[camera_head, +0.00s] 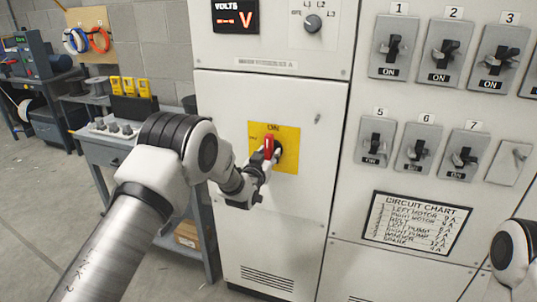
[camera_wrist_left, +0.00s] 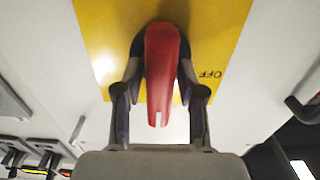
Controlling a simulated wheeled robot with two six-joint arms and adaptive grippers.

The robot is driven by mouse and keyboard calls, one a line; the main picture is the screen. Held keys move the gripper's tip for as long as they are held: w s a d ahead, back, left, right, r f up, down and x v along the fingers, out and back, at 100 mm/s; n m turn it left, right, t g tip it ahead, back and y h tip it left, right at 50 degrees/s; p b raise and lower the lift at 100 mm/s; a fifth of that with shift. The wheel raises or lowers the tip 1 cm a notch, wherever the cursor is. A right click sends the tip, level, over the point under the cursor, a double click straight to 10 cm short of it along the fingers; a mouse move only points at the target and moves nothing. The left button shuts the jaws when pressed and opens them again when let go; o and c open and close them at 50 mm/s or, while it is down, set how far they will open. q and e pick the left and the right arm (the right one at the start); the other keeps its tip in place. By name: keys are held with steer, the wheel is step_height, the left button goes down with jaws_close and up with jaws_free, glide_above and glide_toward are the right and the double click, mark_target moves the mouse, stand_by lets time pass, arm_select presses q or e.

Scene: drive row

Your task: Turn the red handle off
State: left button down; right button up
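The red handle (camera_head: 268,147) is on a yellow plate (camera_head: 289,135) on the grey cabinet door. It stands about upright, pointing to the "ON" mark at the plate's top. In the left wrist view the red handle (camera_wrist_left: 162,70) runs down the middle, with an upside-down "OFF" mark on the yellow plate (camera_wrist_left: 215,45) to its right. My left gripper (camera_head: 267,160) is at the handle; in the wrist view its fingers (camera_wrist_left: 161,75) flank the handle and lean in, seemingly shut on it. The fingertip contact is partly hidden. My right gripper is out of view.
Breaker switches (camera_head: 394,46) and a circuit chart (camera_head: 416,224) are on the panel to the right. A selector knob (camera_head: 313,23) and voltmeter (camera_head: 235,16) are above. A grey cart (camera_head: 103,152) stands left of the cabinet. The floor at lower left is clear.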

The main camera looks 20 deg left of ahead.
arm_select(q)
steer(key=shift+n, duration=0.3)
steer(key=n+b, duration=0.2)
steer(key=n, duration=0.1)
steer(key=shift+a+f+n, duration=0.1)
steer(key=shift+f+n, duration=0.05)
steer(key=shift+n, duration=0.15)
steer(key=n+b, duration=0.2)
steer(key=n, duration=0.2)
steer(key=shift+a, duration=0.1)
steer(key=n+b, duration=0.1)
steer(key=n, duration=0.4)
steer(key=shift+a+f+b, duration=0.1)
steer(key=shift+b, duration=0.2)
steer(key=n+b, duration=0.1)
steer(key=n, duration=0.3)
steer(key=shift+f+n, duration=0.1)
steer(key=shift+n, duration=0.3)
steer(key=c, duration=0.9)
jaws_free()
steer(key=shift+s, duration=0.1)
